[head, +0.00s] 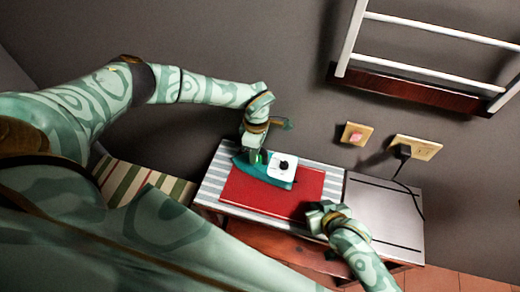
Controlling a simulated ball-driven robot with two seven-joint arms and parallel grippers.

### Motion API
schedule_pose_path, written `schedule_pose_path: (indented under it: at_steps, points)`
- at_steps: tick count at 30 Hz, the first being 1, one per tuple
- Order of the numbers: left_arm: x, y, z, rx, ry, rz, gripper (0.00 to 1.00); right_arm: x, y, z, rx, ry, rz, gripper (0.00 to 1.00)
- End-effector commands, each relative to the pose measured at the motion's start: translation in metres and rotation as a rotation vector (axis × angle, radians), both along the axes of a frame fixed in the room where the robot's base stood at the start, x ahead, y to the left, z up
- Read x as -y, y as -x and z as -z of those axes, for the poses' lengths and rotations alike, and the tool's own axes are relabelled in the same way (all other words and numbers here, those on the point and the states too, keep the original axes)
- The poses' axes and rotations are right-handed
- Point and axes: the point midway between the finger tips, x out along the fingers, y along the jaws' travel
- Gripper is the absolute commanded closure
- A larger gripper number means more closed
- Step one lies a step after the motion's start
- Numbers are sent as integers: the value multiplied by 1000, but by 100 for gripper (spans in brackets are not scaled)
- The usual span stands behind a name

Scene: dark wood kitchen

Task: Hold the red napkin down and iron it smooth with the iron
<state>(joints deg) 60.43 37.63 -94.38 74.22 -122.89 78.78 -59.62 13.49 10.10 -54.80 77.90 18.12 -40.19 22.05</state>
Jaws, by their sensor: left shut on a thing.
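The red napkin (255,197) lies flat on a light, striped board (215,180) on a small wooden table. The iron (283,172), teal with a white top and a black knob, stands on the far part of the napkin. My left gripper (256,155) is shut on the iron at its left end; its fingers are partly hidden. My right gripper (322,215) is at the napkin's near right edge, low over or touching it. Its fingers are too small to read.
A grey metal plate (385,212) lies to the right of the napkin. A black plug (402,151) sits in a wall socket, its cord hanging over the plate. A white rack (430,75) hangs on the wall. A striped cloth surface (140,187) is at left.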

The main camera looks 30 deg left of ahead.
Motion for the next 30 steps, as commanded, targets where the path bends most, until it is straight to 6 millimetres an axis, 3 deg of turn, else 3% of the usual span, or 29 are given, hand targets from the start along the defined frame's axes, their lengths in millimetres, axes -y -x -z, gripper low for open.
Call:
schedule_pose_path:
  at_steps: [16, 30]
  points:
    - [-24, 5, -2, 2, 0, -1, 100, 2, 2, 3, -6, 7, 0, 100]
    - [-1, -1, -1, 4, 2, -1, 100, 2, 2, 3, -6, 7, 0, 100]
